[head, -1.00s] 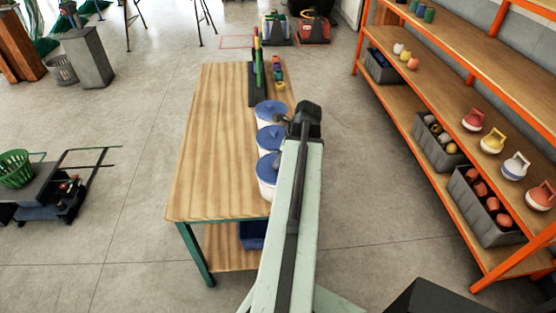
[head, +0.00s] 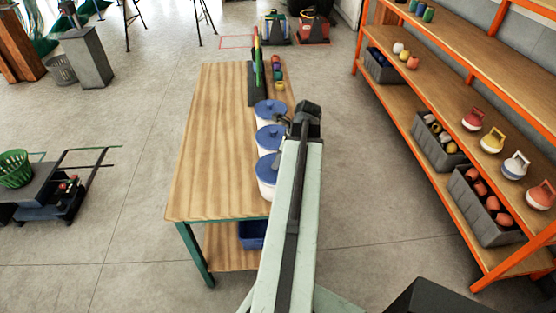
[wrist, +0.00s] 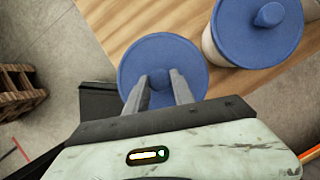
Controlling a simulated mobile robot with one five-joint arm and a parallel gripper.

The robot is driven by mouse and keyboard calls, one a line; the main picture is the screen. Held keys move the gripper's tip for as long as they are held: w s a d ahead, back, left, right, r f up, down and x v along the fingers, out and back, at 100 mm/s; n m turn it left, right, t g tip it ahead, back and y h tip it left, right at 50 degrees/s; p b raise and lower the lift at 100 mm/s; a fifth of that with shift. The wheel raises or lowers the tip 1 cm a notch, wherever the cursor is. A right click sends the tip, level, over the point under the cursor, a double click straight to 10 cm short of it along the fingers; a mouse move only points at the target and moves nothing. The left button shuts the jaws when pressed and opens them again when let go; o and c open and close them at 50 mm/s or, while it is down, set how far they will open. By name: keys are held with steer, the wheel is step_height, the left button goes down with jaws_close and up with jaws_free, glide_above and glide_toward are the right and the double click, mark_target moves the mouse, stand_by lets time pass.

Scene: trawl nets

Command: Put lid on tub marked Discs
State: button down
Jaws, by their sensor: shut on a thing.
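In the wrist view my gripper (wrist: 160,77) is shut on the knob of a round blue lid (wrist: 190,62). No tub wall shows under this lid, so I cannot tell whether it rests on a tub. Right of it stands a white tub (wrist: 209,48) with a blue lid (wrist: 240,30) on it. In the head view a row of white tubs with blue lids stands along the table's right edge: a far one (head: 268,106), a middle one (head: 265,134) and a near one (head: 266,168). No marking is readable.
The wooden table (head: 215,130) is bare left of the tubs. A dark rack (head: 257,88) and small coloured pots (head: 278,75) stand at its far end. An orange-framed shelf (head: 450,110) stands on the right, with clear floor between it and the table.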

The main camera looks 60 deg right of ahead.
stand_by(0.3)
steer(key=c, duration=0.5)
jaws_free()
steer(key=shift+r, duration=0.1)
step_height(320, 180, up, 7)
steer(key=p, duration=0.7)
jaws_close()
stand_by(1.1)
